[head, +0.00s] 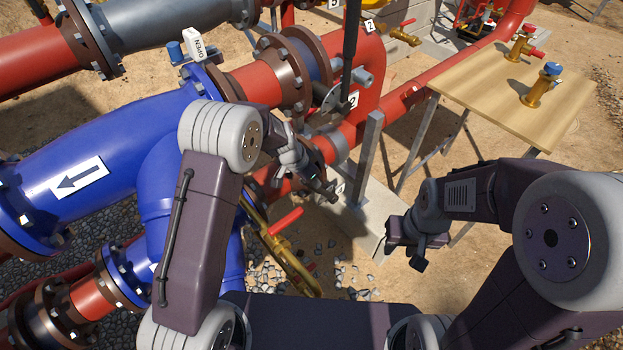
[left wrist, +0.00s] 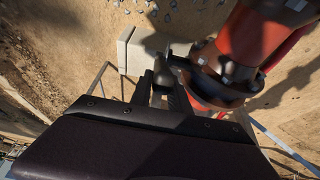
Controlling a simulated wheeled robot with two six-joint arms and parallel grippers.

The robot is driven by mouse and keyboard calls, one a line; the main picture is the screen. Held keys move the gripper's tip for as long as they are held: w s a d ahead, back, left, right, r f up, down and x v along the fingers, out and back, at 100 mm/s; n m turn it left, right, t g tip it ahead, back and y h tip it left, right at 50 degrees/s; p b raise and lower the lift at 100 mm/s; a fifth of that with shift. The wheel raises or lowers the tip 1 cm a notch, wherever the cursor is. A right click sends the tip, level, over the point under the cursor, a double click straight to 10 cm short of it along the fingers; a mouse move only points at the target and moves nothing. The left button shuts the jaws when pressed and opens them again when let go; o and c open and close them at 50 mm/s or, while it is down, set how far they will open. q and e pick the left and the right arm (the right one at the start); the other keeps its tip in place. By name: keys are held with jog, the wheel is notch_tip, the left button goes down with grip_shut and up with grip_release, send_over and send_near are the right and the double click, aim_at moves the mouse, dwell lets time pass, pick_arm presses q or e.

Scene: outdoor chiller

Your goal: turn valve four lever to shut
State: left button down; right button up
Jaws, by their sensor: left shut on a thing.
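My left gripper (head: 326,192) is beside the red pipework, low in the middle of the head view. In the left wrist view my left gripper (left wrist: 165,82) is shut on a dark lever (left wrist: 178,62) that sticks out from a flanged red pipe (left wrist: 218,82). Most of the lever is hidden by the fingers, and its number cannot be read. A small white tag (head: 340,188) is partly hidden behind the gripper. My right gripper (head: 412,245) hangs clear of the pipework above bare ground; whether its jaws are open is not clear.
A large blue pipe (head: 95,150) with an arrow label fills the left. A wooden table (head: 490,90) with brass valves stands at the upper right.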

dwell(0.8)
pick_arm(q)
jog(key=r+p, duration=0.1)
jog(key=p, duration=0.2)
jog(key=w+d+r+p, duration=0.1)
jog(key=p, duration=0.2)
jog(key=shift+r+g, duration=0.2)
jog(key=shift+g, duration=0.1)
jog(key=w+d+p, duration=0.1)
jog(key=p, duration=0.1)
jog(key=d+y+p, duration=0.1)
jog(key=p, duration=0.2)
jog(key=shift+w+f+g, duration=0.15)
jog(key=shift+w+g, duration=0.2)
jog(key=shift+g, duration=0.05)
jog(key=shift+w+d+f, duration=0.15)
jog(key=shift+w+d, duration=0.1)
jog(key=shift+w+d+g+y+p, duration=0.25)
jog(key=shift+w+g+y+p, duration=0.1)
jog(key=shift+y, duration=0.15)
jog(key=c, duration=1.2)
grip_release()
jog(key=shift+s, duration=0.1)
jog(key=shift+c, duration=0.2)
